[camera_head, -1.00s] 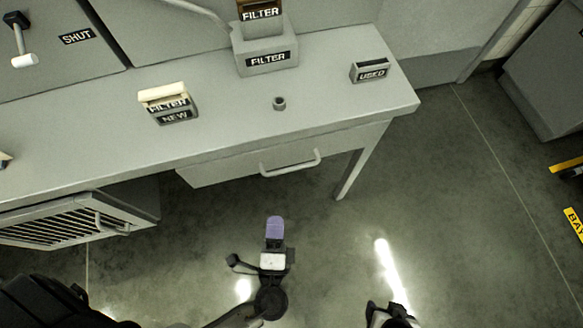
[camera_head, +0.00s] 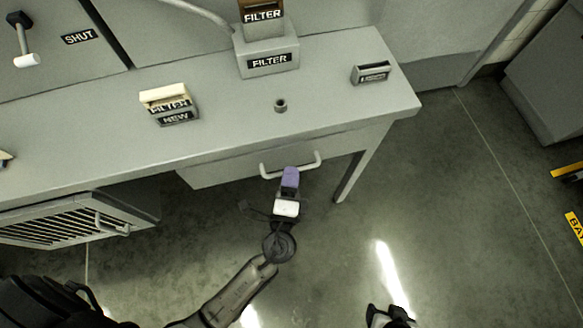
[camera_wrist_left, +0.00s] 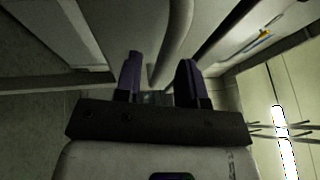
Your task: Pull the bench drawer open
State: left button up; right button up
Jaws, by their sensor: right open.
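The bench drawer (camera_head: 225,173) is a grey front under the bench top, and it looks closed. Its pale bar handle (camera_head: 310,163) shows in front of it. My left gripper (camera_head: 291,172), with purple fingers, is at the middle of the handle and covers part of it in the head view. In the left wrist view the two fingers (camera_wrist_left: 159,60) stand apart, and the handle bar (camera_wrist_left: 177,40) runs across the gap between them. I cannot tell whether they touch it. My right gripper (camera_head: 390,312) is open at the bottom edge, well away from the bench.
The bench top (camera_head: 225,115) holds a cream-topped new-filter box (camera_head: 168,105), a filter housing (camera_head: 267,58), a small nut-like ring (camera_head: 280,105) and a small labelled box (camera_head: 371,73). A vented unit (camera_head: 75,217) sits under the bench at left. The floor in front is clear.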

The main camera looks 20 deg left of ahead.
pick_arm(q)
jog(key=shift+x, duration=0.85)
grip_shut()
